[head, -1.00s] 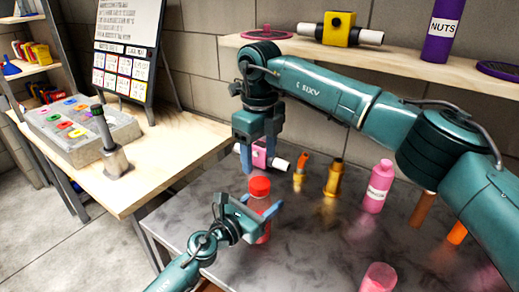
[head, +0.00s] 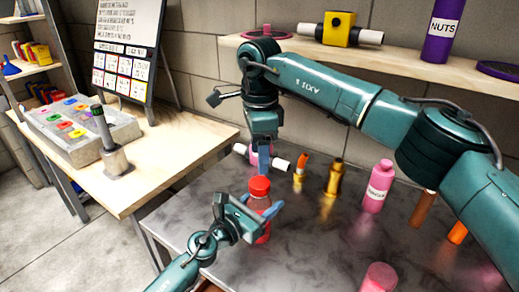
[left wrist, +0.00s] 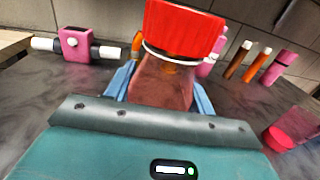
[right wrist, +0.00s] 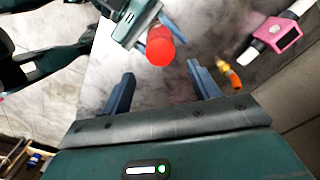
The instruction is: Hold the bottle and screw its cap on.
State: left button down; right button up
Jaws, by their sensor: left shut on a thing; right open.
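The clear reddish bottle (head: 262,232) stands upright on the metal table at the middle of the head view. A red cap (head: 259,186) sits on its top; how tightly cannot be told. In the left wrist view the cap (left wrist: 184,30) sits above a pale ring, with the bottle body (left wrist: 160,85) below. My left gripper (head: 261,207) is shut around the bottle body. My right gripper (head: 263,160) points down above the cap, open and empty. In the right wrist view the cap (right wrist: 160,46) lies ahead of the spread fingers (right wrist: 162,85), apart from them.
A pink valve block with white pipe ends (left wrist: 76,43) stands behind the bottle. Orange and brass fittings (head: 333,178), a pink labelled bottle (head: 376,187) and a pink cup (head: 379,277) stand to the right. A shelf (head: 400,60) runs along the wall above.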

aim_at(260, 182)
jog(key=shift+f, duration=3.95)
jog(key=shift+c, duration=0.3)
jog(key=c, duration=0.9)
jog(key=m, duration=0.3)
jog(key=shift+m, duration=0.3)
jog(key=shift+c, duration=0.3)
jog(key=m, duration=1.1)
jog(key=o, duration=1.2)
notch_tip(260, 182, up, 12)
